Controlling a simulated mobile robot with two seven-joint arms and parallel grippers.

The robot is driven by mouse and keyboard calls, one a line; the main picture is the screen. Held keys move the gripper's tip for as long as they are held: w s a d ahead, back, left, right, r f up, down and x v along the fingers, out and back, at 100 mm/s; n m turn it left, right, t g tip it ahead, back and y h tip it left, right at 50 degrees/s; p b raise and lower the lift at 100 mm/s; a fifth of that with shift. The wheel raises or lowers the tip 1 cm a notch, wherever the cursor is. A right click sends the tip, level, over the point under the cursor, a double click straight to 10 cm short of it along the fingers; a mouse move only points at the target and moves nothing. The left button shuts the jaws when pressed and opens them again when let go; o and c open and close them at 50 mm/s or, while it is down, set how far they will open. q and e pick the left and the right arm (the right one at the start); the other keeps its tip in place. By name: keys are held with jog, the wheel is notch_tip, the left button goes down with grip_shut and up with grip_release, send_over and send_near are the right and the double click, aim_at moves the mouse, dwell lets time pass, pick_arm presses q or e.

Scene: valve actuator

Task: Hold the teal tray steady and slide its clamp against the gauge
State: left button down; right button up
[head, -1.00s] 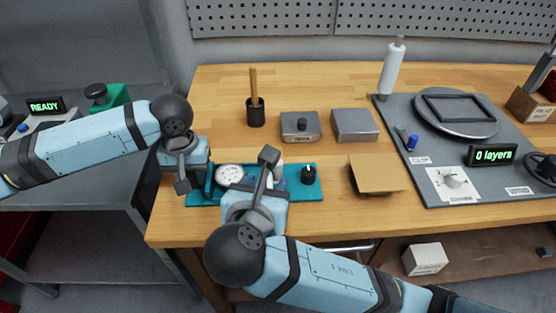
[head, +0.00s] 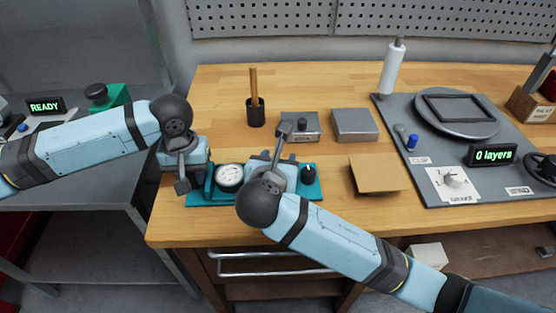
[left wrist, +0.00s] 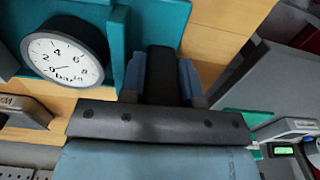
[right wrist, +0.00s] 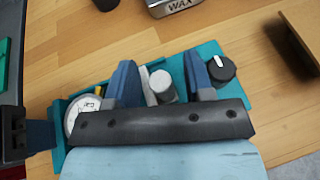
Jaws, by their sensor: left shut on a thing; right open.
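The teal tray (head: 316,194) lies on the wooden bench. The white-faced gauge (head: 229,175) stands at its left part and shows in the left wrist view (left wrist: 64,60). A black knob (right wrist: 222,68) is at the tray's right end. A pale grey cylindrical post with a lighter plate (right wrist: 163,90), seemingly the clamp, stands between gauge and knob, apart from the gauge. My left gripper (left wrist: 162,75) is shut on a dark upright piece at the tray's left end. My right gripper (right wrist: 158,72) is open over the tray, its fingers either side of the post. In the head view my right gripper hides the clamp.

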pick_arm(q)
jog(key=shift+s+f, duration=0.1)
jog(key=shift+f, duration=0.15)
pick_arm(e)
grip_shut()
jog(key=a, duration=0.5)
jog(key=shift+a, duration=0.4)
jog(key=shift+s, duration=0.1)
grip_release()
jog(key=v, duration=1.2)
jog(key=shift+d+r, duration=0.1)
